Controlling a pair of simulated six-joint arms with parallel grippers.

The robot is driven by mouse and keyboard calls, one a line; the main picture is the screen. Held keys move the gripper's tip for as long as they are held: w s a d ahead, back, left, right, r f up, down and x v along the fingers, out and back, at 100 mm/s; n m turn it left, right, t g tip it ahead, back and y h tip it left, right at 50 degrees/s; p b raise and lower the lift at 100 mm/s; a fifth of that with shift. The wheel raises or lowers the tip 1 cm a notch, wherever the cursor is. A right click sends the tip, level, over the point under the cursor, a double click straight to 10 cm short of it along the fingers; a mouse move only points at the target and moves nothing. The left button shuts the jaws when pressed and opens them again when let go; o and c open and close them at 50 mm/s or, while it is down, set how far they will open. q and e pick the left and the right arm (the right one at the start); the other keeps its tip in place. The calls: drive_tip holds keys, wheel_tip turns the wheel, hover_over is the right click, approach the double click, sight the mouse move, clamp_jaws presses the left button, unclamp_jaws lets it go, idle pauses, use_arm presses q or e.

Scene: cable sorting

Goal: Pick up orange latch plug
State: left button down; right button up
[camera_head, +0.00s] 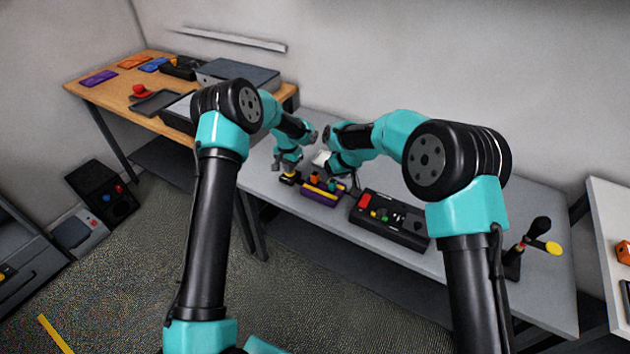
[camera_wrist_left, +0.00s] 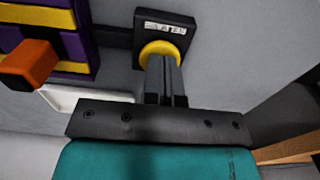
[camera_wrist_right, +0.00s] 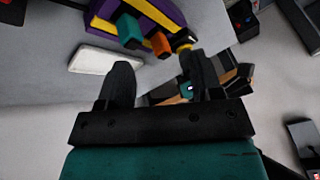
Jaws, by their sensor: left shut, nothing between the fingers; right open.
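The orange latch plug (camera_head: 315,177) stands in a purple and yellow block (camera_head: 322,197) on the grey table. It shows at the left edge of the left wrist view (camera_wrist_left: 28,65) and beyond the fingers in the right wrist view (camera_wrist_right: 160,44). My left gripper (camera_head: 289,168) is shut and empty. Its fingertips (camera_wrist_left: 163,65) are over the yellow round top (camera_wrist_left: 165,50) of a small black box (camera_wrist_left: 178,30), left of the block; contact is unclear. My right gripper (camera_wrist_right: 157,72) is open and empty near the block, its fingers apart and pointing toward the plugs.
A teal plug (camera_wrist_right: 130,30) stands beside the orange one. A white flat piece (camera_wrist_right: 105,60) lies next to the block.

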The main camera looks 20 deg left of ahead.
sight(316, 175)
drive_tip(key=w+a+r+n, duration=0.1)
drive_tip(key=n, duration=0.1)
drive_tip(key=w+a+r+n+t, duration=0.1)
drive_tip(key=n, duration=0.1)
drive_tip(key=shift+w+a+r, duration=0.3)
drive_tip(key=shift+w+a, duration=0.05)
drive_tip(key=shift+f, duration=0.1)
drive_tip(key=shift+x, duration=3.3)
drive_tip(key=shift+x, duration=2.65)
drive_tip(key=shift+s, duration=0.1)
drive_tip(key=c, duration=1.1)
